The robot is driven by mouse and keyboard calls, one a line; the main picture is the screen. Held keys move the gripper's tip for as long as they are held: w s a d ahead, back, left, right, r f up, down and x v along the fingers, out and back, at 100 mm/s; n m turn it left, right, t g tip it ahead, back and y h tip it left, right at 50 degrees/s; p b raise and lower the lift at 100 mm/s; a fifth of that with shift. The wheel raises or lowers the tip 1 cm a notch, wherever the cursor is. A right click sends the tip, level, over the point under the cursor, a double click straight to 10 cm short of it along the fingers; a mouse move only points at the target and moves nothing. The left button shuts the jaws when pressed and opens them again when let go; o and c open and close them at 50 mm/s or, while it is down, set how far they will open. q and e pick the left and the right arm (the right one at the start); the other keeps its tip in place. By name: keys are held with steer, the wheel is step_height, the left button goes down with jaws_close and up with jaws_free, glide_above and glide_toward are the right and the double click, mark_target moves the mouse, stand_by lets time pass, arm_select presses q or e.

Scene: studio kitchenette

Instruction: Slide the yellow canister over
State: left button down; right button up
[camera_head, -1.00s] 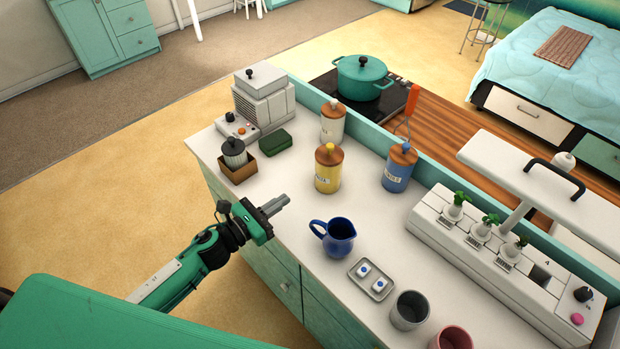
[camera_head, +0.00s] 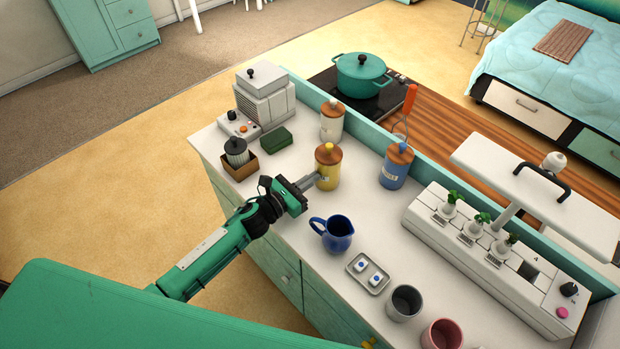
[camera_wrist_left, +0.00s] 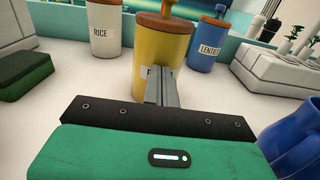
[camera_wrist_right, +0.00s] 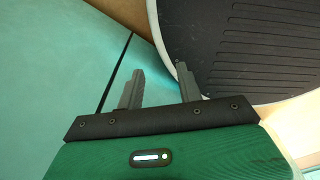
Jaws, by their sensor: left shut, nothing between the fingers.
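The yellow canister (camera_head: 327,170) with a brown lid and yellow knob stands upright on the white counter, between the white canister and the blue canister. My left gripper (camera_head: 319,177) is shut and empty, with its fingertips at the canister's near side. In the left wrist view the closed fingers (camera_wrist_left: 161,84) point at the yellow canister (camera_wrist_left: 162,52) and cover part of its label. They look to be touching it or nearly so; I cannot tell which. My right gripper (camera_wrist_right: 160,85) has its fingers apart and holds nothing visible.
The white rice canister (camera_head: 332,122) is behind, and the blue lentils canister (camera_head: 396,168) to the right. A green sponge (camera_head: 277,138) lies to the left. A low teal ledge (camera_head: 362,142) runs along the counter's back. Bare counter lies between the two coloured canisters.

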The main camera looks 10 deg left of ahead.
arm_select(q)
steer(key=b+x, duration=0.6)
steer(key=x, duration=0.7)
steer(key=shift+w+d+f, duration=0.1)
steer(key=shift+w+d, duration=0.05)
steer(key=shift+w, duration=0.05)
steer(key=shift+w+d, duration=0.3)
steer(key=shift+w, duration=0.15)
